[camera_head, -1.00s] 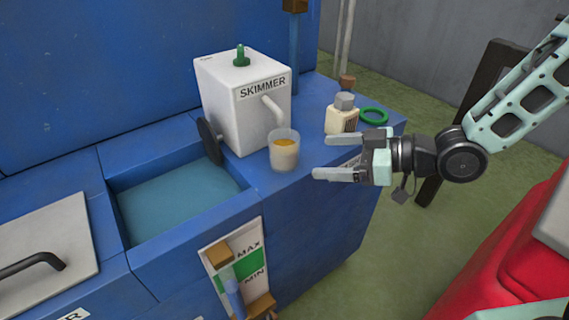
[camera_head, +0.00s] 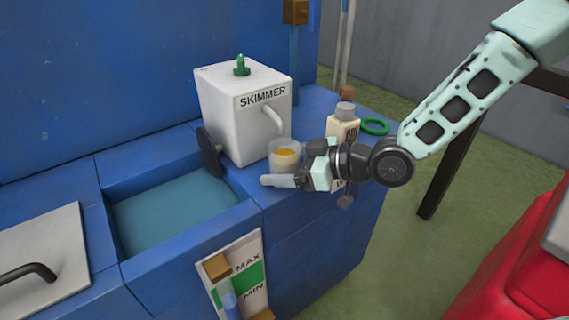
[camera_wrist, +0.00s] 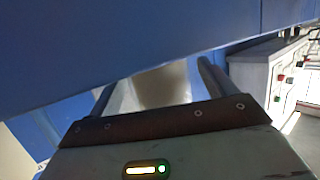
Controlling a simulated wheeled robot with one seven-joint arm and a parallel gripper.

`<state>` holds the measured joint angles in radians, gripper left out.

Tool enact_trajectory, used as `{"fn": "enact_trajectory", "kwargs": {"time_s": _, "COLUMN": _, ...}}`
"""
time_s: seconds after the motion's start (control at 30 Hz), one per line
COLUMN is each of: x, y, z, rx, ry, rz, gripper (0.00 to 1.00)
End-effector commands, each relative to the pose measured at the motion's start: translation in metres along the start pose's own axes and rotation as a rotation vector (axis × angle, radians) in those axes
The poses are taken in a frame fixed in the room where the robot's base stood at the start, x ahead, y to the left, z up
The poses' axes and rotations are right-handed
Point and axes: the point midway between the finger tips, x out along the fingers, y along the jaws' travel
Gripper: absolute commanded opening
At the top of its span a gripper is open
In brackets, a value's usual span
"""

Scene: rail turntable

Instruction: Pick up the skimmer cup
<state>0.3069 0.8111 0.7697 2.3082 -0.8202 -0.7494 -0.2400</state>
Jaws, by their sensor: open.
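The skimmer cup (camera_head: 284,153) is a clear cup with orange-brown matter on top and a pale lower part. It stands upright on the blue top, under the spout of the white box marked SKIMMER (camera_head: 243,112). My gripper (camera_head: 284,170) is open at the cup's right and front side. Its near finger lies in front of the cup's lower part; the far finger is mostly hidden. In the wrist view a pale beige shape, apparently the cup (camera_wrist: 165,84), shows between the two fingers. I cannot tell whether either finger touches it.
A labelled bottle (camera_head: 343,126) and a green ring (camera_head: 375,127) stand close behind my gripper. An open water basin (camera_head: 170,205) lies to the left, with a black disc (camera_head: 209,152) beside the box. A MAX/MIN gauge (camera_head: 243,270) is on the front face.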

Motion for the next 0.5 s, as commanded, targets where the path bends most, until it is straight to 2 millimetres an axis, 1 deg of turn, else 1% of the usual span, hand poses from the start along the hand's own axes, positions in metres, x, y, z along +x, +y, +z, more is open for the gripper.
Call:
{"fn": "enact_trajectory", "kwargs": {"time_s": 0.07, "x": -0.0003, "y": 0.0002, "z": -0.0001, "rx": 0.0, "ry": 0.0, "rz": 0.0, "gripper": 0.83}}
{"fn": "enact_trajectory", "kwargs": {"time_s": 0.1, "x": -0.0004, "y": 0.0002, "z": -0.0001, "rx": 0.0, "ry": 0.0, "rz": 0.0, "gripper": 0.78}}
{"fn": "enact_trajectory", "kwargs": {"time_s": 0.17, "x": -0.0005, "y": 0.0002, "z": -0.0001, "rx": 0.0, "ry": 0.0, "rz": 0.001, "gripper": 0.61}}
{"fn": "enact_trajectory", "kwargs": {"time_s": 0.2, "x": -0.0005, "y": 0.0002, "z": -0.0001, "rx": 0.0, "ry": 0.0, "rz": 0.001, "gripper": 0.5}}
{"fn": "enact_trajectory", "kwargs": {"time_s": 0.23, "x": -0.0005, "y": 0.0002, "z": -0.0001, "rx": 0.0, "ry": 0.0, "rz": 0.001, "gripper": 0.41}}
{"fn": "enact_trajectory", "kwargs": {"time_s": 0.27, "x": -0.0006, "y": 0.0002, "z": -0.0001, "rx": 0.0, "ry": 0.0, "rz": 0.001, "gripper": 0.35}}
{"fn": "enact_trajectory", "kwargs": {"time_s": 0.5, "x": -0.0007, "y": 0.0003, "z": -0.0002, "rx": 0.0, "ry": 0.0, "rz": 0.001, "gripper": 0.35}}
